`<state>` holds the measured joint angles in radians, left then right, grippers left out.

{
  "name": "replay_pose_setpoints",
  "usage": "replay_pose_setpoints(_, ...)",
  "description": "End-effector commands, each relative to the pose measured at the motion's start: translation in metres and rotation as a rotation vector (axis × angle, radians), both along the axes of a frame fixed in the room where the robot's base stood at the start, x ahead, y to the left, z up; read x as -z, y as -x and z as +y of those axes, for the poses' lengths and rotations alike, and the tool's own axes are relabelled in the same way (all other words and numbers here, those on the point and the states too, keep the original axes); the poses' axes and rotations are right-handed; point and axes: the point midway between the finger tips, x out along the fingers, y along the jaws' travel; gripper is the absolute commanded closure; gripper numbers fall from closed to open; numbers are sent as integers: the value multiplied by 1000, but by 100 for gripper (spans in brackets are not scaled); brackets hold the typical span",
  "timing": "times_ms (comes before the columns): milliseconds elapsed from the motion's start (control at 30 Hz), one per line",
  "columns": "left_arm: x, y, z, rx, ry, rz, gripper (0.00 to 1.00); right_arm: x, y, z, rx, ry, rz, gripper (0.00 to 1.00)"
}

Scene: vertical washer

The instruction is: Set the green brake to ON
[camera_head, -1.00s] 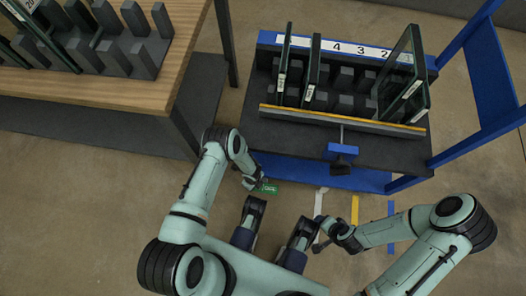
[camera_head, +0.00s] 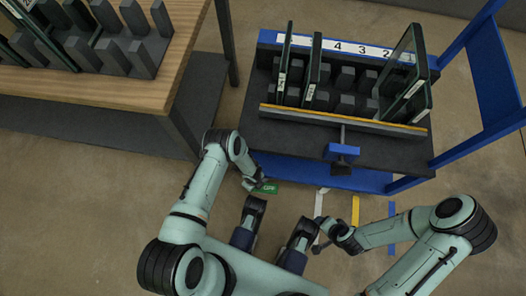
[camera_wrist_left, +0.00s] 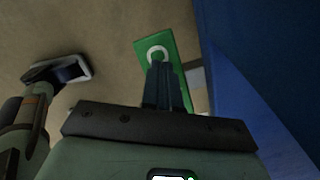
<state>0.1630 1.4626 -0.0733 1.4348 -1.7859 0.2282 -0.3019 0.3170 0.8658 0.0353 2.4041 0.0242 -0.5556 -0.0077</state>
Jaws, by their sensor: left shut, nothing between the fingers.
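The green brake (camera_head: 270,189) is a small green plate low at the front left of the blue cart. In the left wrist view the green brake (camera_wrist_left: 143,46) is a long plate with a white ring on it. My left gripper (camera_head: 261,184) is shut and empty. In the left wrist view the shut fingers of the left gripper (camera_wrist_left: 161,70) overlap the plate just below the ring; I cannot tell whether they touch it. The brake's lettering is mostly covered and its setting is not readable.
The blue cart (camera_head: 340,183) has a dark deck holding glass panels (camera_head: 312,70) in slotted racks. A wooden table (camera_head: 100,92) with more racks stands at the left. White, yellow (camera_head: 355,210) and blue strips lie right of the brake. Floor between table and cart is open.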

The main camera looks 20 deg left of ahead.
Motion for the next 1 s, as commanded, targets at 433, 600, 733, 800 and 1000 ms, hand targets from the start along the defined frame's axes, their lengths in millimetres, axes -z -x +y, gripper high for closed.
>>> replay_pose_setpoints(433,-36,-1,0,2,-2,-2,100,-31,0,0,0,0,-10,36)
replay_pose_setpoints(600,-49,-1,0,1,-2,-2,100,-43,-1,0,0,0,-15,36)
replay_pose_setpoints(733,-60,-1,0,0,-1,-1,100,-53,-2,0,0,0,-18,36)
replay_pose_setpoints(800,-66,-1,0,0,-1,-1,100,-58,-2,0,0,0,-20,36)
replay_pose_setpoints(1000,-70,0,1,0,-1,0,100,-62,-2,0,0,0,-21,36)
